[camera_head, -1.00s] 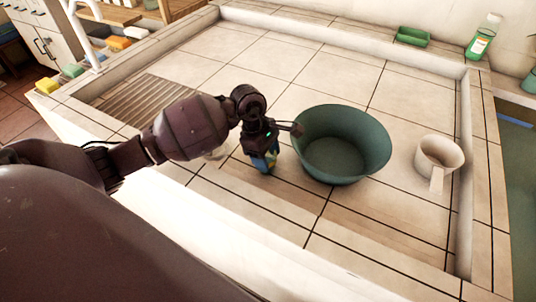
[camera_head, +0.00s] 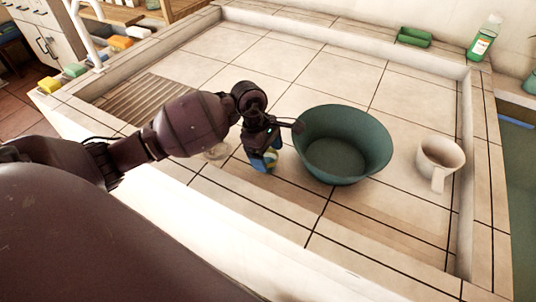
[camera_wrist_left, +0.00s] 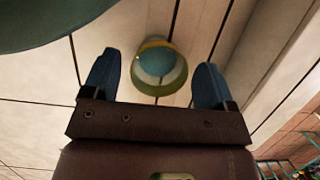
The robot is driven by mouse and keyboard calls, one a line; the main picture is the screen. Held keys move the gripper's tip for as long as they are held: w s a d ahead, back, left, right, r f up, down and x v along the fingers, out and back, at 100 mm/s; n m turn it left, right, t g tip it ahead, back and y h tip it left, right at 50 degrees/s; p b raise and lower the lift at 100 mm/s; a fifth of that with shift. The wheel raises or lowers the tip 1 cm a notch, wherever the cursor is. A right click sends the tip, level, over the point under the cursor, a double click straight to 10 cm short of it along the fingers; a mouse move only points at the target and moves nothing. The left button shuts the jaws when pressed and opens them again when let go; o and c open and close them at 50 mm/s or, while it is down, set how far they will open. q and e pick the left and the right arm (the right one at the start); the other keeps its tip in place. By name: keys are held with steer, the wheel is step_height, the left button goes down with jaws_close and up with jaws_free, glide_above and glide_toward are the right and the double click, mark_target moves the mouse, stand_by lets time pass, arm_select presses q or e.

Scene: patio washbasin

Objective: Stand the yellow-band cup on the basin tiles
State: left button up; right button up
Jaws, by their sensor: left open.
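The yellow-band cup (camera_head: 271,158) is small and blue-green with a yellow band. It is at the basin tiles (camera_head: 300,220), left of the green bowl, partly hidden by my left gripper (camera_head: 264,158). In the left wrist view the cup (camera_wrist_left: 157,68) shows between the two blue fingers of my left gripper (camera_wrist_left: 159,60). The fingers are open, with a visible gap on each side of the cup. I cannot tell whether the cup's base rests flat on the tiles. My right gripper is not in view.
A large green bowl (camera_head: 335,160) stands close to the right of my left gripper. A beige mug (camera_head: 440,160) is further right, near the raised rim. A clear round thing (camera_head: 215,152) is partly hidden behind my arm.

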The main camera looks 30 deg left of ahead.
arm_select(q)
steer(key=p+v, duration=0.1)
steer(key=v, duration=1)
steer(key=shift+a+r, duration=0.1)
